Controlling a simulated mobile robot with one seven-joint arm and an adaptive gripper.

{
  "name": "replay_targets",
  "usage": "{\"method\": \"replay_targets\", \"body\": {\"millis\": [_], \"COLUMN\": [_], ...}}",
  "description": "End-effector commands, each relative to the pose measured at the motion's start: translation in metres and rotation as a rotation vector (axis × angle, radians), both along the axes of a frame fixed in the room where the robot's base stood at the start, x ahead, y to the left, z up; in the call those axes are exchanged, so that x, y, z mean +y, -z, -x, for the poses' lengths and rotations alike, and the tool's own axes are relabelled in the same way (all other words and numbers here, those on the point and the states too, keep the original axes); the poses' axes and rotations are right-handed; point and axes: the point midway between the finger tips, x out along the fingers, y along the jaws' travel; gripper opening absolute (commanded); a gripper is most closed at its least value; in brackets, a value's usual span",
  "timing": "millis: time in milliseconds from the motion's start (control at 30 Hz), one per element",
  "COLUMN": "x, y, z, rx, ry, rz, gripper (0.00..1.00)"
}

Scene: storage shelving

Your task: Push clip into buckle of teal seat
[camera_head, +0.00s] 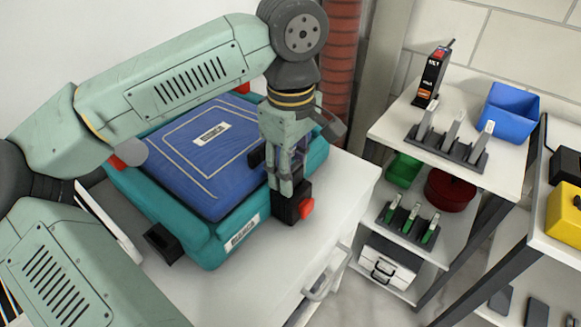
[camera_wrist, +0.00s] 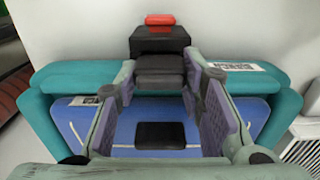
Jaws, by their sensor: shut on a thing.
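The teal seat (camera_head: 215,240), with a blue padded top (camera_head: 200,160), rests on a white surface. A black buckle (camera_head: 291,214) with a red button (camera_head: 306,206) stands at its front right corner. In the wrist view the buckle (camera_wrist: 160,42) is straight ahead, its red button (camera_wrist: 160,19) on top. My gripper (camera_head: 284,187) points down beside the buckle. In the wrist view its fingers (camera_wrist: 160,82) close on the sides of a dark grey clip (camera_wrist: 160,66). The clip lines up with the buckle and appears against it; how deep it sits I cannot tell.
A black block (camera_head: 163,243) sticks out at the seat's front left corner. A shelf (camera_head: 390,125) at right carries a blue bin (camera_head: 510,112), a dark rack (camera_head: 447,147) and a black bottle (camera_head: 431,77). The white surface right of the seat is clear.

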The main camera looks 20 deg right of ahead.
Motion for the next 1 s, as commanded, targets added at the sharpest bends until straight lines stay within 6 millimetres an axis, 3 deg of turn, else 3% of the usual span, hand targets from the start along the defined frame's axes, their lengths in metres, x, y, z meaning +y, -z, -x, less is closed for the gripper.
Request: {"method": "replay_targets", "body": {"millis": [700, 733, 1000], "x": [0.0000, 0.0000, 0.0000], "y": [0.0069, 0.0063, 0.0061], "z": [0.0000, 0.0000, 0.0000], "rx": [0.000, 0.000, 0.000], "ry": [0.000, 0.000, 0.000], "rz": [0.000, 0.000, 0.000], "gripper": [0.10, 0.37, 0.55]}}
